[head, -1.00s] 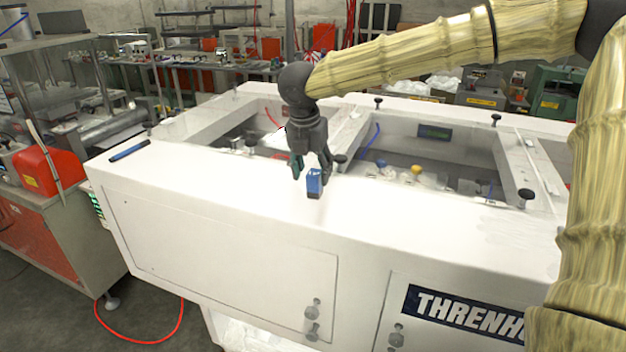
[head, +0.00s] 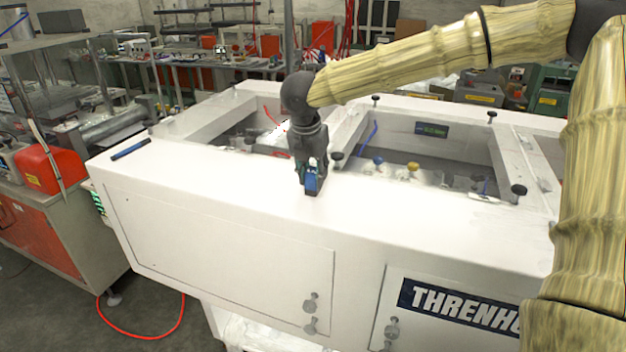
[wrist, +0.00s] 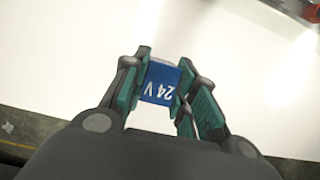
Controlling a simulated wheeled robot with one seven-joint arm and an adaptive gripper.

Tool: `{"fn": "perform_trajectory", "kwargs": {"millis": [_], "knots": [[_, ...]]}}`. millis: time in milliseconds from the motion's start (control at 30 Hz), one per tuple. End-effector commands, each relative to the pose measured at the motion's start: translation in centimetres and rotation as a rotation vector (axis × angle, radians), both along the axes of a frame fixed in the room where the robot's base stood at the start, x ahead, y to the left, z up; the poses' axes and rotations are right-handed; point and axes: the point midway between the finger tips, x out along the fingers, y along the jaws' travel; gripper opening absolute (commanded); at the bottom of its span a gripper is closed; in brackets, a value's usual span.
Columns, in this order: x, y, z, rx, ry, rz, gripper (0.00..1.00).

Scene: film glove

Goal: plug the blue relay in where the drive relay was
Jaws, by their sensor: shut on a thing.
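The blue relay (head: 312,180) is held in my gripper (head: 308,170), just over the white front ledge of the machine. In the wrist view the relay (wrist: 161,82) shows its blue face with "24 V" printed on it, upside down. The teal pads of my gripper (wrist: 158,85) press on its two sides. I cannot tell whether the relay's lower end touches the ledge. No relay socket and no drive relay can be made out in these views.
The white machine (head: 220,215) has two open bays behind its front ledge. Black knobs stand on its rims, one (head: 519,191) at the right. A dark blue pen-like thing (head: 130,149) lies on the ledge's left end. The ledge around my gripper is mostly clear.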

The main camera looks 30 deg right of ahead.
Motion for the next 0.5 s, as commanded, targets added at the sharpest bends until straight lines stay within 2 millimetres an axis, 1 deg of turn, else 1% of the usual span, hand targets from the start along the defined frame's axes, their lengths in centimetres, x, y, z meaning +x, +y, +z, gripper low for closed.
{"fn": "perform_trajectory", "kwargs": {"millis": [167,367,500], "knots": [[-0.1,-0.1,0.1,-0.001,0.003,-0.002,0.00],[0.0,0.0,1.6,-0.001,-0.001,-0.001,0.00],[0.0,0.0,3.3,0.000,-0.002,-0.001,0.00]]}}
